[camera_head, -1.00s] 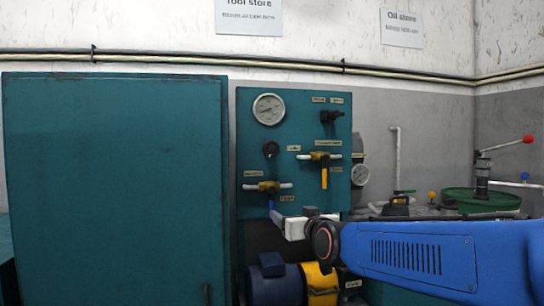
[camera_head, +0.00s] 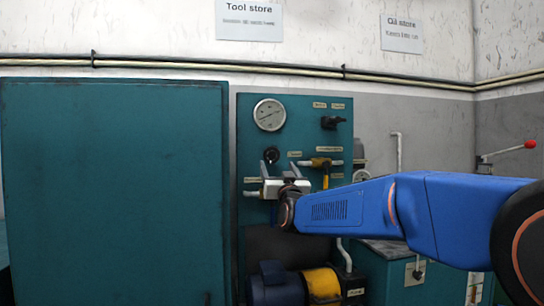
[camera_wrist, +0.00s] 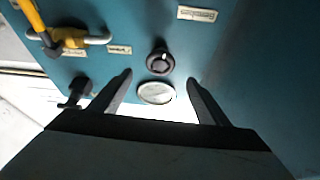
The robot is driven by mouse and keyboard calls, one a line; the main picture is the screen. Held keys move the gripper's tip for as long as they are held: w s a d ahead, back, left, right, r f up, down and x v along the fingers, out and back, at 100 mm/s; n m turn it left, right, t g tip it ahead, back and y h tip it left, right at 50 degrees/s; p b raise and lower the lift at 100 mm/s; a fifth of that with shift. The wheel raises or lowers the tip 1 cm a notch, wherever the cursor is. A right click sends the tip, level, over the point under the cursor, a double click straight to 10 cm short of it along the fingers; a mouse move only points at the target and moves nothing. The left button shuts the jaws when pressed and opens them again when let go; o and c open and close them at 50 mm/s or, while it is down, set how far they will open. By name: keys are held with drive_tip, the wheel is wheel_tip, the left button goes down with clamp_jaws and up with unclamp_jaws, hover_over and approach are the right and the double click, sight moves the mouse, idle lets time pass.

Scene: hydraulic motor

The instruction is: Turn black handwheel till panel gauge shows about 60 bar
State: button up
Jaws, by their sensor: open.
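The black handwheel (camera_head: 271,154) is a small round knob on the teal panel (camera_head: 290,112), below the round white panel gauge (camera_head: 269,115). The gauge needle is visible, but I cannot read its value. My gripper (camera_head: 270,168) is just below the handwheel, and its body hides the panel there. In the wrist view, which shows the panel upside down, my gripper (camera_wrist: 159,76) is open and empty. The handwheel (camera_wrist: 160,60) lies between and just past the fingertips, apart from them as far as I can tell. The panel gauge (camera_wrist: 156,93) appears between the fingers.
A yellow-handled valve (camera_head: 322,162) and a black knob (camera_head: 331,122) are to the right on the panel. A teal cabinet (camera_head: 115,190) stands at left. A blue and yellow motor (camera_head: 295,285) sits below. My blue arm covers the right side.

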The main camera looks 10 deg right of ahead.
sight(272, 155)
drive_tip(key=x, duration=1)
drive_tip(key=shift+w+r, duration=0.15)
drive_tip(key=shift+w, duration=0.1)
drive_tip(key=shift+c, duration=0.5)
drive_tip(key=c, duration=0.9)
